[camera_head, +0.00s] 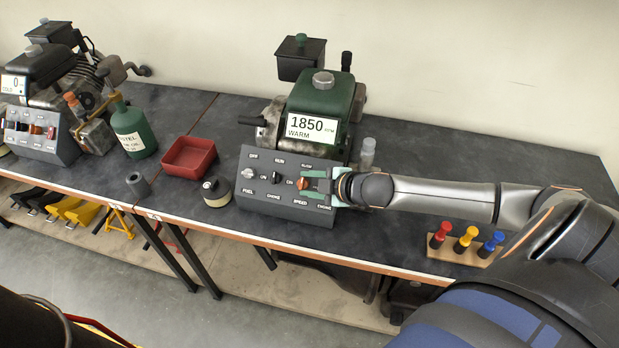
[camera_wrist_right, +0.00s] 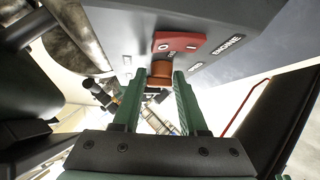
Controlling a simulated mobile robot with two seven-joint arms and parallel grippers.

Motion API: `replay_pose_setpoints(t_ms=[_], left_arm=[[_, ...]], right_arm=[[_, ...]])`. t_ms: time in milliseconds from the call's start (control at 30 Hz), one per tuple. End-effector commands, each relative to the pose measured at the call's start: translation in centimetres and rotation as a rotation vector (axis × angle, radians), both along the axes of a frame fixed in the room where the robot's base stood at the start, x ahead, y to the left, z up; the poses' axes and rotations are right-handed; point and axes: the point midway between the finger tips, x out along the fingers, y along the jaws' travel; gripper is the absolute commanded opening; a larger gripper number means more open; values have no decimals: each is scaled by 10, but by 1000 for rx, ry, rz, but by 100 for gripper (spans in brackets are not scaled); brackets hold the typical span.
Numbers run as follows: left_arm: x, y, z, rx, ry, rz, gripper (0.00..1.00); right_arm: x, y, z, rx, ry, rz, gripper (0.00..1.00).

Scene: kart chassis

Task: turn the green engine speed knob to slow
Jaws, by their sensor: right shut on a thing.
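The green engine (camera_head: 318,92) stands on the workbench, its display reading 1850 rpm and WARM. The grey control panel (camera_head: 288,213) in front of it carries a row of controls. The orange speed knob (camera_head: 302,183) is third from the left, and it also shows in the right wrist view (camera_wrist_right: 161,68). My right gripper (camera_head: 310,184) reaches in from the right and is shut on this knob, its green fingers (camera_wrist_right: 160,85) on either side. I cannot tell where the knob points. The red engine switch (camera_wrist_right: 178,42) shows close by. My left gripper is out of view.
A second, dark engine (camera_head: 45,65) with its own panel stands at the left. Between them are a green bottle (camera_head: 134,130), a red tray (camera_head: 188,157) and a round tin (camera_head: 215,192). A wooden rack (camera_head: 452,256) with coloured pegs lies below my right arm.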

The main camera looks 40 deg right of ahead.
Motion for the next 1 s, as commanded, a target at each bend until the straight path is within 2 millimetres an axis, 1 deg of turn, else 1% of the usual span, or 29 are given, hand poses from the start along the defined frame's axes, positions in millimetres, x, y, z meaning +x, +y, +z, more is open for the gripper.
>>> replay_pose_setpoints(t_ms=[267,733,767,933,1000], left_arm=[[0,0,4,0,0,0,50],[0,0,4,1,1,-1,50],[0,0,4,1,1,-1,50],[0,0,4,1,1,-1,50],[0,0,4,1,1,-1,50]], right_arm=[[-1,3,-1,-22,36,48,0],[-2,4,-3,-24,45,56,0],[-2,4,-3,-24,45,56,44],[-2,3,-2,-26,43,55,64],[-1,3,-1,-27,43,54,65]])
